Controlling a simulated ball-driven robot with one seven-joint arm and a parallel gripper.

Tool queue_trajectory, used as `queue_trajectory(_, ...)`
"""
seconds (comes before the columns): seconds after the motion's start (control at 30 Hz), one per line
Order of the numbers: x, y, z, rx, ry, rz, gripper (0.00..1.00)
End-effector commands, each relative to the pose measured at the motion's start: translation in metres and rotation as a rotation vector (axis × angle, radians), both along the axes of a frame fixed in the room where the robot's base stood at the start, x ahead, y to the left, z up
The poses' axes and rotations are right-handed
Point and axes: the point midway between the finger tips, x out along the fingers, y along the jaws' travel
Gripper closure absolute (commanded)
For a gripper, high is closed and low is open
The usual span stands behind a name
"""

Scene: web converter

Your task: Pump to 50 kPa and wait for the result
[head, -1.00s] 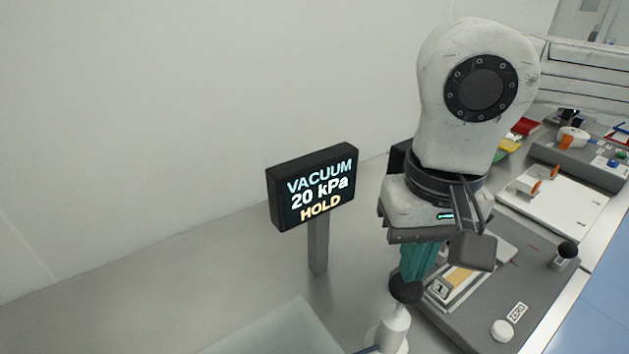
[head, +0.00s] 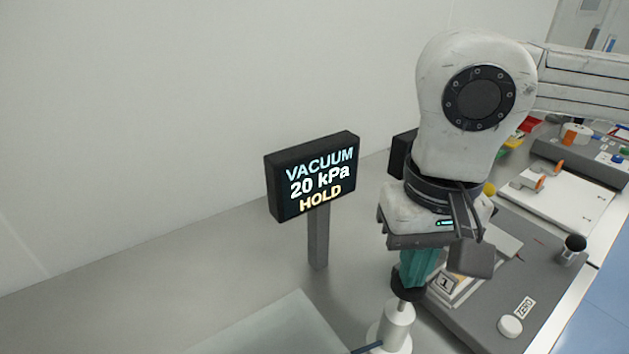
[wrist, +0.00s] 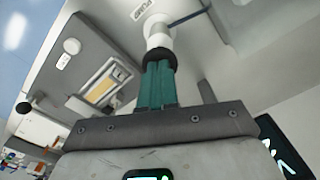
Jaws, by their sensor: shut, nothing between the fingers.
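The display (head: 313,178) on a post reads "VACUUM 20 kPa HOLD". The hand pump (head: 396,326) is a white cylinder with a thin rod and a black knob (head: 405,285) on top. My gripper (head: 416,270) has teal fingers, shut and empty, pointing down at the knob's top. In the wrist view the fingertips (wrist: 158,66) meet the black knob (wrist: 160,58), with the white pump body (wrist: 157,30) beyond. Whether they press on it is hard to tell. Part of the display (wrist: 282,158) shows at the wrist view's lower right.
A grey station (head: 480,300) with a numbered card, a white round button (head: 510,326) and a black knob (head: 575,245) lies right of the pump. A clear panel (head: 275,328) is in front. More stations (head: 580,165) stand at the back right. The table left of the display is free.

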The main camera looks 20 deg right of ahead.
Motion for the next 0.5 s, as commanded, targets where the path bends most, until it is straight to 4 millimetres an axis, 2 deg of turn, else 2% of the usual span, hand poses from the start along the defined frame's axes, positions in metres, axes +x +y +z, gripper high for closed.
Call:
queue_trajectory(0.33,0.0,0.0,-0.022,0.0,0.0,0.0,1.0)
queue_trajectory(0.5,0.0,0.0,-0.019,-0.001,0.0,0.0,1.0)
